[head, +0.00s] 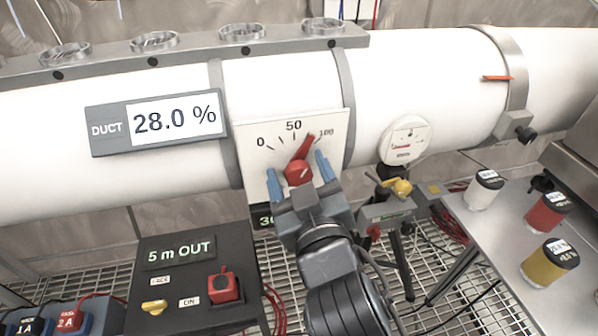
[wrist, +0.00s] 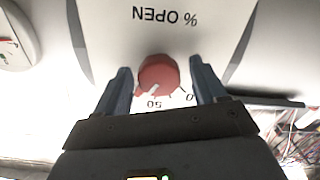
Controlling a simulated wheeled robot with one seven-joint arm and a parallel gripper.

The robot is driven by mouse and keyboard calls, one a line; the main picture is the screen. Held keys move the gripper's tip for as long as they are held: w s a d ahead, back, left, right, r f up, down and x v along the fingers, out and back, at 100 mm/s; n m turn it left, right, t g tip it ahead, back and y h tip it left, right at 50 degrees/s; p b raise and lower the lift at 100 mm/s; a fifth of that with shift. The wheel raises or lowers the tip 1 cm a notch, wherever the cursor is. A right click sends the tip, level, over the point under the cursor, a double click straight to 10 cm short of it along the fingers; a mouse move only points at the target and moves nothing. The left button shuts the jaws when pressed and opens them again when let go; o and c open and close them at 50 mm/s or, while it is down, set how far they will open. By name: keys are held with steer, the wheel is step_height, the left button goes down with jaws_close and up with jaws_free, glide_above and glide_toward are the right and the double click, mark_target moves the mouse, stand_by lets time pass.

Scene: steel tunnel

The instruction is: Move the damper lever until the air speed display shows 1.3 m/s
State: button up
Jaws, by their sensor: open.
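The damper lever (head: 299,168) is a red knob with a red pointer on a white dial plate (head: 252,150) marked 0, 50 and 100. In the head view its pointer slants up and right, between 50 and 100. My gripper (head: 299,175) is open, its blue fingers on either side of the knob. In the wrist view the red knob (wrist: 159,74) sits between the fingers, with visible gaps; the plate reads "% OPEN" upside down. The duct display (head: 176,121) reads 28.0 %. A dark display (head: 264,219) below the plate is mostly hidden by my gripper. I see no m/s reading.
A round gauge (head: 405,140) is on the white duct (head: 440,80) right of the plate. A black box labelled "5 m OUT" (head: 180,253) stands below left. A tripod device (head: 388,210) and a table (head: 500,222) with several jars are at right.

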steer(key=shift+c, duration=0.4)
steer(key=c, duration=0.9)
steer(key=shift+n+p, duration=0.4)
steer(key=shift+n, duration=0.4)
steer(key=o, duration=1)
steer(key=shift+s, duration=0.1)
steer(key=shift+s+f, duration=0.1)
steer(key=shift+s, duration=0.25)
steer(key=shift+b+v, duration=0.55)
steer(key=shift+v, duration=2.95)
